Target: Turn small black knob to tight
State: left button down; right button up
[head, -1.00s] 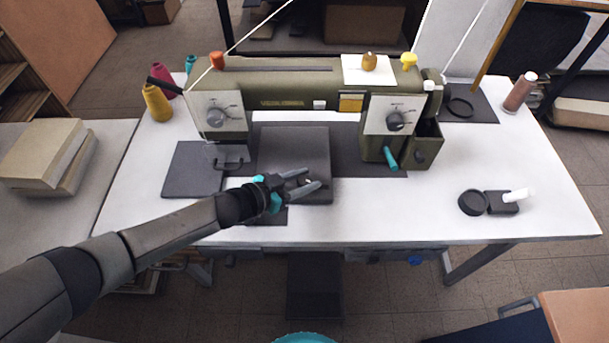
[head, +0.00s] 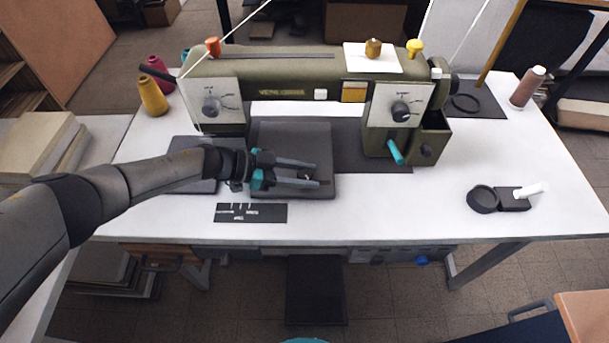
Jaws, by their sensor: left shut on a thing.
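My left gripper (head: 317,175) reaches in from the left, low over the dark square plate (head: 290,135) at the front of the sewing machine (head: 290,65). Its two fingers point right and are shut on a small dark thing (head: 306,176) between them, which looks like the small black knob; the fingers hide most of it. A black card with white marks (head: 251,213) lies just in front of the plate; its lettering is too small to read. A larger black dial (head: 400,111) is on the machine's right panel, and a grey dial (head: 211,106) on its left panel. My right gripper is not in view.
A teal handle (head: 395,152) hangs under the right panel, beside an open green box (head: 430,142). A black ring-shaped piece (head: 482,199) and a white stick (head: 530,190) lie at right. Thread spools (head: 153,96) stand at the back left. The white table (head: 400,215) is clear at front centre.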

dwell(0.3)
pick_arm(q)
jog(key=shift+c, duration=2)
grip_release()
jog(key=p+v, duration=0.2)
jog(key=v, duration=1.3)
jog(key=shift+a, duration=0.1)
